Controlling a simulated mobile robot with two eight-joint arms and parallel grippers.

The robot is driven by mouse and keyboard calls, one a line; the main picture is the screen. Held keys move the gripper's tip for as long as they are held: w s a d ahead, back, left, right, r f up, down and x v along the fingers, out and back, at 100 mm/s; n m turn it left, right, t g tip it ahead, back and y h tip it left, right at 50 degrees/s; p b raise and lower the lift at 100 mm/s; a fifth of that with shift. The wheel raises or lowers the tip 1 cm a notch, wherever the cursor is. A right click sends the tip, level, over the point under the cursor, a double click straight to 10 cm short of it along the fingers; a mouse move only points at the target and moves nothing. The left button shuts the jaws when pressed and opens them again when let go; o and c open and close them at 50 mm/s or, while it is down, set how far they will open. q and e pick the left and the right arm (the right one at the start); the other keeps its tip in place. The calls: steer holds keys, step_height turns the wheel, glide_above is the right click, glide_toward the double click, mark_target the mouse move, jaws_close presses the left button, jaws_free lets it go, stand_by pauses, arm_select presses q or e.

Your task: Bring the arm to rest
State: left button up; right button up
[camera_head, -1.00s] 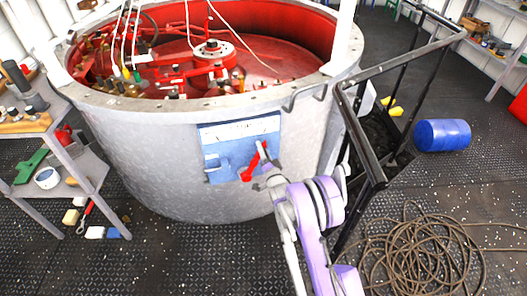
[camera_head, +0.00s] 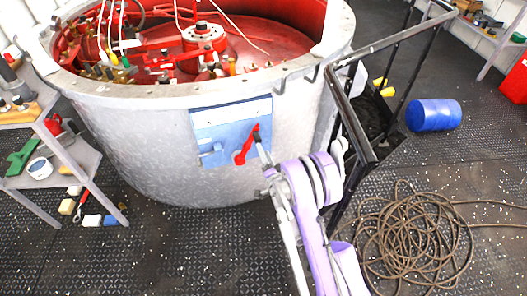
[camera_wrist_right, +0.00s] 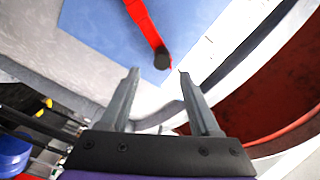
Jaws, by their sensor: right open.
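My right arm, purple and grey, reaches up from the bottom of the head view. Its gripper (camera_head: 261,146) is in front of the blue panel on the round grey tank, close to the red lever (camera_head: 247,147). In the right wrist view the two fingers (camera_wrist_right: 158,73) are spread apart with nothing between them. The red lever (camera_wrist_right: 144,22) with its dark round end lies beyond the fingertips there, apart from them. My left gripper is not in view.
The grey tank (camera_head: 140,150) with a red interior stands ahead. A black railing (camera_head: 350,115) rises right beside my arm. A coiled brown hose (camera_head: 415,240) and a blue drum (camera_head: 433,115) are on the right. A shelf (camera_head: 75,165) stands left.

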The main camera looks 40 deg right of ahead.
stand_by(0.3)
steer(key=s+a+r+n+g+y, duration=0.3)
steer(key=s+a+r+n+g, duration=0.4)
steer(key=a, duration=0.6)
steer(key=s+a+n+g+y, duration=0.1)
steer(key=s+a+n+g, duration=0.25)
steer(key=s, duration=0.85)
steer(key=s+a+n+g+y, duration=0.2)
steer(key=s+a+n, duration=0.3)
steer(key=s, duration=0.7)
arm_select(q)
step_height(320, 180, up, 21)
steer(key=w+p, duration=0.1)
steer(key=p, duration=1.7)
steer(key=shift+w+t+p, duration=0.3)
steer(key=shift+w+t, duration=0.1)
arm_select(e)
step_height(320, 180, up, 22)
steer(key=w, duration=0.1)
steer(key=shift+w+a+f+t, duration=0.15)
steer(key=shift+a+f+t, duration=0.1)
steer(key=shift+t, duration=0.1)
